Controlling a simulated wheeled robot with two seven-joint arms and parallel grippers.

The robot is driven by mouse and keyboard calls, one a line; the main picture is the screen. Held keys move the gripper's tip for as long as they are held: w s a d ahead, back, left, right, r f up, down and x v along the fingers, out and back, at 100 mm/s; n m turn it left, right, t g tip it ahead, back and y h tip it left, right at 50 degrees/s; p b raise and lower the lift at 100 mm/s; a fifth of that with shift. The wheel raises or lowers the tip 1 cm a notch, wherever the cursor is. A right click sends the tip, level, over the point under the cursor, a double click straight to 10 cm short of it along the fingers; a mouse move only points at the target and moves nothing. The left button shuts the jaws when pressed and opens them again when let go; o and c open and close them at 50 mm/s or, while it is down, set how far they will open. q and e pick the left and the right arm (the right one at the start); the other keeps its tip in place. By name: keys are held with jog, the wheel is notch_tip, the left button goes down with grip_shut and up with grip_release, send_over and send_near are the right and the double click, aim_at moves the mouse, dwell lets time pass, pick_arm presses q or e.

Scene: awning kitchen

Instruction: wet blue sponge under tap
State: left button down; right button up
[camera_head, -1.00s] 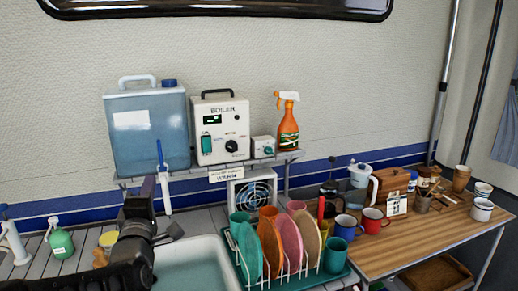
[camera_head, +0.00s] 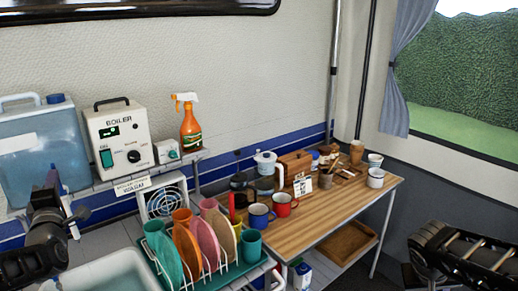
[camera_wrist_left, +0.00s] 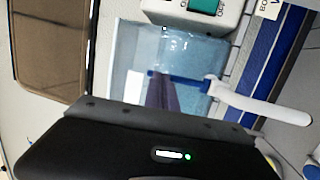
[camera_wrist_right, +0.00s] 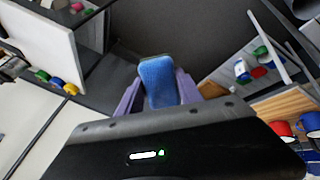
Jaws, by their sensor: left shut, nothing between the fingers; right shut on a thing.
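The blue sponge (camera_wrist_right: 159,82) is held between the purple fingers of my right gripper (camera_wrist_right: 157,90) in the right wrist view. In the head view my right arm is at the lower right; the sponge is not visible there. My left gripper (camera_wrist_left: 162,92) is shut and empty. Its fingertips are close to the blue tap lever (camera_wrist_left: 185,82) above the white spout (camera_wrist_left: 262,108); I cannot tell whether they touch. In the head view the left gripper (camera_head: 52,180) is in front of the water tank (camera_head: 45,142) and partly hides the tap (camera_head: 71,220). The sink (camera_head: 100,272) is below.
A green dish rack (camera_head: 215,276) with coloured plates and cups stands right of the sink. The boiler (camera_head: 121,138) and orange spray bottle (camera_head: 189,122) stand on the shelf above. A wooden table (camera_head: 335,218) with mugs is further right. Floor shows between table and right arm.

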jog(key=shift+r+p, duration=0.45)
pick_arm(q)
jog(key=shift+w+a+r+g+h, duration=0.25)
jog(key=shift+w+r+g+h, duration=0.1)
jog(key=shift+r+g, duration=0.2)
pick_arm(e)
jog(key=shift+r, duration=0.1)
pick_arm(q)
jog(key=shift+w+a+f+b, duration=0.2)
jog(key=shift+f+b, duration=0.2)
jog(key=shift+b, duration=0.6)
pick_arm(e)
notch_tip(320, 180, down, 2)
jog(key=shift+f, duration=0.1)
pick_arm(q)
jog(key=shift+r, duration=0.2)
pick_arm(e)
jog(key=shift+f, duration=0.15)
pick_arm(q)
jog(key=shift+w+a+r, duration=0.1)
jog(key=shift+r, duration=0.15)
jog(key=shift+f, duration=0.1)
